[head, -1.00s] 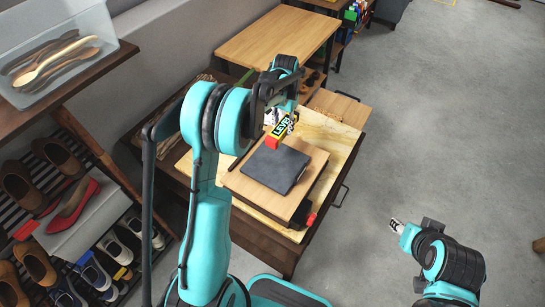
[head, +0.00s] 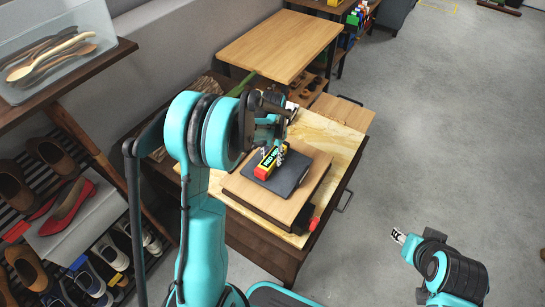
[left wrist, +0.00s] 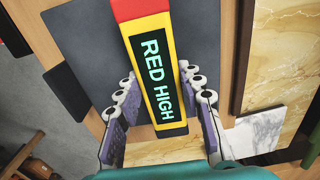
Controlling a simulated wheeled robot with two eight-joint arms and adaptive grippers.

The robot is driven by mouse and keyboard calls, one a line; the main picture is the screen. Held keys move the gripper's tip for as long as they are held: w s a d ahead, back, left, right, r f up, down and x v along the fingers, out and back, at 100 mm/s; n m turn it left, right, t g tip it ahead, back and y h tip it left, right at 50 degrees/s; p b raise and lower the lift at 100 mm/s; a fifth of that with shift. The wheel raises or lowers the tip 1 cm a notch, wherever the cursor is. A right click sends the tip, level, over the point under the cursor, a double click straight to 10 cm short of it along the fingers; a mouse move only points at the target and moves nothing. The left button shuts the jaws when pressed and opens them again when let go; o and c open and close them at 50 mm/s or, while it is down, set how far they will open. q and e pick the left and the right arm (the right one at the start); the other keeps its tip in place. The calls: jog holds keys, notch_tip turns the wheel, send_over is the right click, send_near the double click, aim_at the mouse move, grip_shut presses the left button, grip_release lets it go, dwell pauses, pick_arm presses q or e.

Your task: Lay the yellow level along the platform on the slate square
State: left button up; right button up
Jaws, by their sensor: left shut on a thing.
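The level is over the dark slate square (head: 290,176), which also shows in the wrist view (left wrist: 75,45). I cannot tell whether it touches the slate. The slate lies on the wooden platform (head: 252,197). My right gripper (head: 398,236) is far from these, over the floor; its jaws are too small to judge.
The platform rests on a marble-patterned bench top (head: 337,140). A red-and-black item (head: 314,223) is at the platform's near right corner. A wooden table (head: 280,45) stands behind. A shoe rack and a bin of spoons (head: 50,50) are at left. Floor at right is clear.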

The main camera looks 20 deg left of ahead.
aim_at(273, 156)
pick_arm(q)
jog(key=o, duration=1.2)
jog(key=shift+f, duration=0.1)
jog(key=shift+o, duration=0.2)
jog(key=shift+r, duration=0.2)
jog(key=s+d+r+t+p, duration=0.1)
jog(key=s+r+p, duration=0.1)
jog(key=r, duration=0.7)
jog(key=s+d+r+t+p, duration=0.1)
jog(key=s+d+r+p, duration=0.15)
jog(key=r, duration=0.55)
jog(key=s+d+r+t, duration=0.1)
jog(key=s+d+t, duration=0.1)
jog(key=s, duration=0.5)
jog(key=s+d+r+n+t, duration=0.1)
jog(key=s+d+t, duration=0.2)
jog(key=s, duration=0.5)
jog(key=shift+r+n+b, duration=0.25)
jog(key=shift+n+b, duration=0.05)
jog(key=shift+b, duration=0.05)
